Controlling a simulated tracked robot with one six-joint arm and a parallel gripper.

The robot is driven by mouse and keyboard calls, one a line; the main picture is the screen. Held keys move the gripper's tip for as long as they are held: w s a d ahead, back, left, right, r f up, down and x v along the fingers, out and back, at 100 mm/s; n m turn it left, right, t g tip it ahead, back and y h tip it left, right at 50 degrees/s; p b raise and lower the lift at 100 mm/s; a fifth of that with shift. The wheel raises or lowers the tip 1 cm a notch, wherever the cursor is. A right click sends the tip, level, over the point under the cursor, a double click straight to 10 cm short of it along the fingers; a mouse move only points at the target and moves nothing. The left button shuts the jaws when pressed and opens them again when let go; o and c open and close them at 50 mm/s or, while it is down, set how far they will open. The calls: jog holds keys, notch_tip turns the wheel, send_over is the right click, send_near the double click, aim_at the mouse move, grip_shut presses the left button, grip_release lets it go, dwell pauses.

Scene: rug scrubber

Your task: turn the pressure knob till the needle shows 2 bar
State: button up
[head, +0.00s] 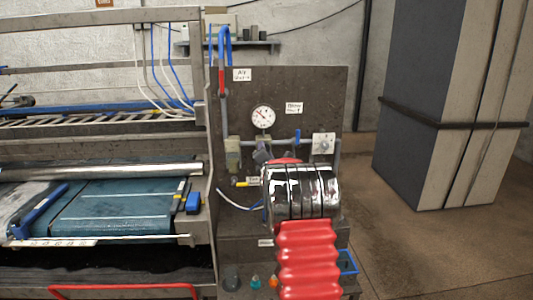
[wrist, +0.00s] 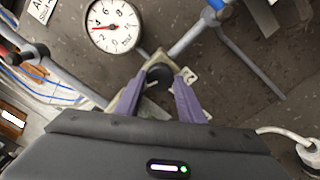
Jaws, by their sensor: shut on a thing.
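The pressure gauge (head: 263,117) is a round white dial on the dark panel, also in the wrist view (wrist: 115,26). Its red needle points to the upper left in the head view. In the wrist view it seems to lie between 2 and 4, but the exact reading is too small to tell. The dark pressure knob (wrist: 158,74) sits on the pipe fitting below the gauge. My gripper (wrist: 159,78), with purple fingers, is shut on this knob, one finger on each side.
Grey pipes run around the knob, with a blue valve handle (head: 297,136) to the right. A pale box with a dial (head: 323,143) sits further right. The conveyor (head: 120,210) stands left. A tall wrapped stack (head: 425,110) stands right, with open floor before it.

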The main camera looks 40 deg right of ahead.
jog(key=shift+a+f+n, duration=0.1)
jog(key=shift+f+n, duration=0.35)
jog(key=shift+n, duration=0.05)
jog(key=o, duration=0.8)
jog(key=shift+o, duration=1.2)
jog(key=shift+r, duration=0.25)
jog(key=shift+s+r, duration=0.1)
jog(key=v, duration=1.3)
jog(key=shift+s+a, duration=0.2)
jog(key=shift+a, duration=0.05)
